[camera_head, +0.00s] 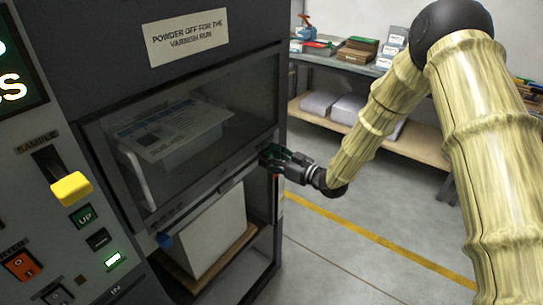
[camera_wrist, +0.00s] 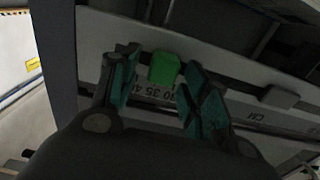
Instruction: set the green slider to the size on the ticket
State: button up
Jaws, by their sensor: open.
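The green slider (camera_wrist: 164,68) sits on a pale rail (camera_wrist: 235,85) in the wrist view, with a printed number scale (camera_wrist: 158,93) just below it. My gripper (camera_wrist: 161,60) is open, its teal-padded fingers on either side of the slider. I cannot tell whether either finger touches it. In the head view my gripper (camera_head: 268,156) is at the right end of the machine's front rail (camera_head: 205,203) and hides the slider there. The scale is partly covered by a finger; digits near 35 show. I cannot make out a ticket with a size in either view.
The dark machine (camera_head: 240,40) has a clear window with printed sheets (camera_head: 175,130) behind it. A yellow-capped lever (camera_head: 71,188) and several buttons are at left. A stocked bench (camera_head: 345,63) stands behind; floor between is clear.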

grip_shut()
jog(key=w+d+b, duration=0.1)
jog(key=w, duration=0.1)
jog(key=w+d+b, duration=0.1)
jog(key=w+d, duration=0.1)
jog(key=shift+w+d+r, duration=0.1)
jog(key=shift+w+r, duration=0.05)
grip_release()
jog(key=shift+w+d, duration=0.1)
jog(key=shift+d, duration=0.05)
jog(key=v, duration=1.2)
